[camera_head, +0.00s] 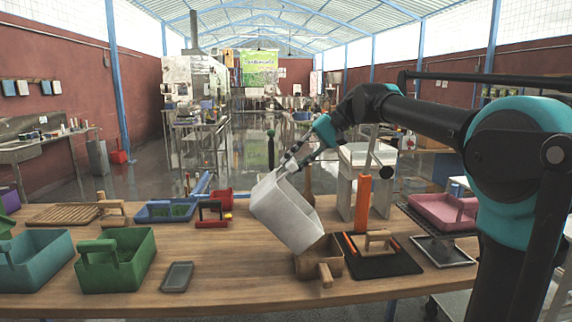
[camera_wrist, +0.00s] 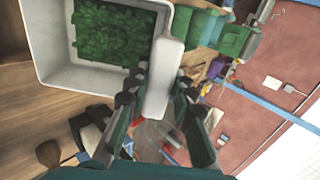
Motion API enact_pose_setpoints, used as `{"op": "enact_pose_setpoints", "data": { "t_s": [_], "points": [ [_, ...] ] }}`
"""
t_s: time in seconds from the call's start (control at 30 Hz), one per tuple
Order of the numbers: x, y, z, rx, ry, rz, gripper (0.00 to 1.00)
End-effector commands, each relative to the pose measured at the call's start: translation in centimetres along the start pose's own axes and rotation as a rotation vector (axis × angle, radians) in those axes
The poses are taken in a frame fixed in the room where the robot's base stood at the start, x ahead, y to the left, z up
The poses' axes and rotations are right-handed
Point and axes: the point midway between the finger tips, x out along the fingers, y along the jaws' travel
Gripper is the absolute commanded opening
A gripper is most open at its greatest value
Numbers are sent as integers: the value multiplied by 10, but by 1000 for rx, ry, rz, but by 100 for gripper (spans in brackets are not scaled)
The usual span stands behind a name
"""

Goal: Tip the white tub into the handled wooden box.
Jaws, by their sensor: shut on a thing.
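The white tub (camera_head: 285,212) is held up above the wooden table and is clearly tilted in the head view, with its low end just over or behind the wooden box. The handled wooden box (camera_head: 310,265) is small and brown, with its handle at the front right. The tub hides part of it. Dark green bits (camera_wrist: 112,35) lie inside the tub. I cannot tell whether any are falling out.
A black mat with a wooden-handled tool (camera_head: 380,258) lies just right of the box. A green handled box (camera_head: 118,262) and a teal one (camera_head: 35,262) stand at the left. A blue tray (camera_head: 166,211) and a red handled box (camera_head: 212,215) sit behind. A pink tray (camera_head: 440,210) is at the right.

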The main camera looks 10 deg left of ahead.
Motion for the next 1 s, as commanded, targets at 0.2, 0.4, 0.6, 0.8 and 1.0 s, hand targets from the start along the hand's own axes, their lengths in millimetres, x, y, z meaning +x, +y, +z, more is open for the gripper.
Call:
{"op": "enact_pose_setpoints", "data": {
  "t_s": [0.2, 0.4, 0.6, 0.8, 1.0],
  "points": [
    [-14, 9, -1, 3, 2, -86, 0],
    [-23, 20, -1, 2, 1, -159, 0],
    [-30, 32, -1, 2, 2, -227, 0],
    [-37, 44, -1, 2, 2, -294, 0],
    [-45, 57, -1, 1, 2, -362, 0]
  ]
}}
